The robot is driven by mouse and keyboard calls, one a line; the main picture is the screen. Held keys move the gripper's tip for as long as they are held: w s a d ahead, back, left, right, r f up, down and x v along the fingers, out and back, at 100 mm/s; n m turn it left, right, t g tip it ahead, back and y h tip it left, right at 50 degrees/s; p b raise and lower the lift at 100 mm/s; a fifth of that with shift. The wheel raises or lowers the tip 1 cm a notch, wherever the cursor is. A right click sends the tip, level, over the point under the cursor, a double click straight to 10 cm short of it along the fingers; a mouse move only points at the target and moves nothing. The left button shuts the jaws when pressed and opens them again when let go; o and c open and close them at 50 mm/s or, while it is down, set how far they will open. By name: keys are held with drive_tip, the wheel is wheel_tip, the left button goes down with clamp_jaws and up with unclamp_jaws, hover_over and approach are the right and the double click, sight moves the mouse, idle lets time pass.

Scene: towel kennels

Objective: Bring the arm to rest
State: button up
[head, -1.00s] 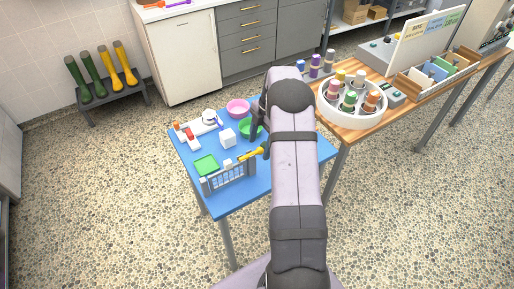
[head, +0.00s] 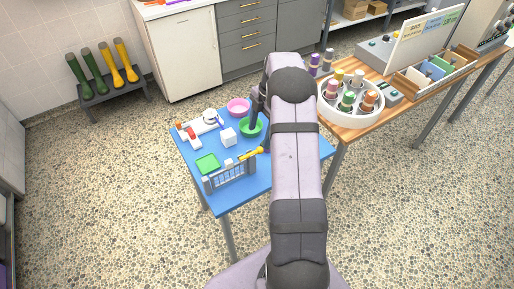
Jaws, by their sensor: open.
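My arm (head: 296,160) reaches up the middle of the head view, over the right part of the blue table (head: 225,202). My gripper (head: 253,122) shows small and dark at the left of the arm, pointing down at the green bowl (head: 246,130). Its jaws are open. I see nothing held in it, though its fingertips are too small to make out well. I cannot tell whether it touches the bowl.
The blue table also holds a pink bowl (head: 238,106), a white cube (head: 228,137), a green tray (head: 207,164), a small barred fence (head: 231,176) and a yellow-handled tool (head: 251,153). A wooden bench with a round white rack (head: 351,115) of bottles stands to the right.

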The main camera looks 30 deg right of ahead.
idle(0.5)
drive_tip(key=m, duration=0.3)
drive_tip(key=shift+w+d+m, duration=0.1)
drive_tip(key=shift+w+m, duration=0.05)
drive_tip(key=shift+m, duration=0.15)
drive_tip(key=s+a+f+m+g, duration=0.15)
drive_tip(key=s+f+m, duration=0.55)
drive_tip(key=m, duration=0.7)
drive_tip(key=s+a+m, duration=0.5)
drive_tip(key=s+a, duration=0.1)
drive_tip(key=s, duration=0.3)
drive_tip(key=s+a+r+n+g+h, duration=0.1)
drive_tip(key=s+a+r+n+h, duration=0.1)
drive_tip(key=s+a+r, duration=0.7)
drive_tip(key=a+r+n+t, duration=0.2)
drive_tip(key=a+r, duration=0.1)
drive_tip(key=a, duration=0.2)
drive_tip(key=shift+w+a+r+n, duration=0.3)
drive_tip(key=shift+w, duration=0.05)
drive_tip(key=shift+t, duration=0.25)
